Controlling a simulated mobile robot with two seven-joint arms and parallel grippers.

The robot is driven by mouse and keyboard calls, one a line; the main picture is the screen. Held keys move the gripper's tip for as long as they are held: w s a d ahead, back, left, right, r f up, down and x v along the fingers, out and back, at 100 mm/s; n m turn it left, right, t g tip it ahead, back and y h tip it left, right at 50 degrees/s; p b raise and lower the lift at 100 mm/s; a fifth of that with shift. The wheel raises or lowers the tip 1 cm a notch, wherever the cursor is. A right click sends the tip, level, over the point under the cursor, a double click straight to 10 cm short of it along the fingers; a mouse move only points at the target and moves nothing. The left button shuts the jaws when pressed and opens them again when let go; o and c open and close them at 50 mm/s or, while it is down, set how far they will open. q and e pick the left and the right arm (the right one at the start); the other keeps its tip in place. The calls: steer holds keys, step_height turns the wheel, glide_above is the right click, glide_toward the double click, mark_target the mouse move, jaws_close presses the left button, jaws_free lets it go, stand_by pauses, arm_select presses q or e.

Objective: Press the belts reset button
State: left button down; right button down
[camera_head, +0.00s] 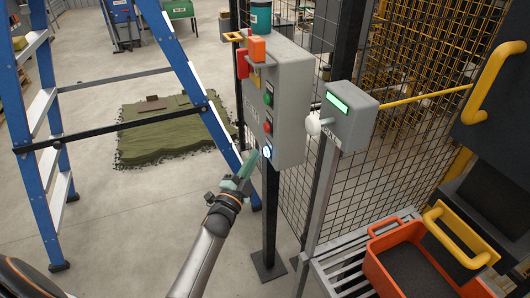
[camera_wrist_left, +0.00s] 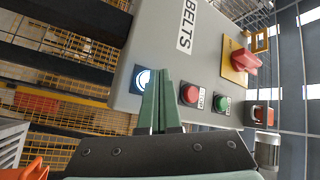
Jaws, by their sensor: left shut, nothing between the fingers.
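A grey control box (camera_head: 289,92) stands on a dark post; its label reads BELTS in the left wrist view (camera_wrist_left: 187,25). A lit, white-blue round button (camera_head: 267,152) sits low on its face and also shows in the left wrist view (camera_wrist_left: 145,80). My left gripper (camera_head: 250,163) is shut and empty, its green fingers pointing at the box just beside the lit button. In the left wrist view the fingertips (camera_wrist_left: 163,85) overlap the button's right edge; I cannot tell whether they touch it. My right gripper is not in view.
The box also carries a red button (camera_wrist_left: 190,93), a green button (camera_wrist_left: 224,104) and a red switch (camera_wrist_left: 244,61). A smaller grey box (camera_head: 350,115) stands right. A blue ladder (camera_head: 182,75) is left; an orange tray (camera_head: 380,245) is lower right.

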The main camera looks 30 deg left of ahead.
arm_select(q)
steer(key=shift+w+d, duration=0.1)
steer(key=shift+w, duration=0.05)
stand_by(0.5)
steer(key=shift+w+d, duration=0.2)
steer(key=shift+w+d+b, duration=0.3)
steer(key=shift+w+b, duration=0.05)
steer(key=shift+b, duration=0.05)
stand_by(0.9)
steer(key=shift+s+a, duration=0.1)
steer(key=shift+s+a+p, duration=0.35)
steer(key=shift+s+a, duration=0.1)
steer(key=shift+s, duration=0.15)
steer(key=shift+s+a+p, duration=0.85)
steer(key=shift+s+a, duration=0.8)
steer(key=shift+s, duration=0.25)
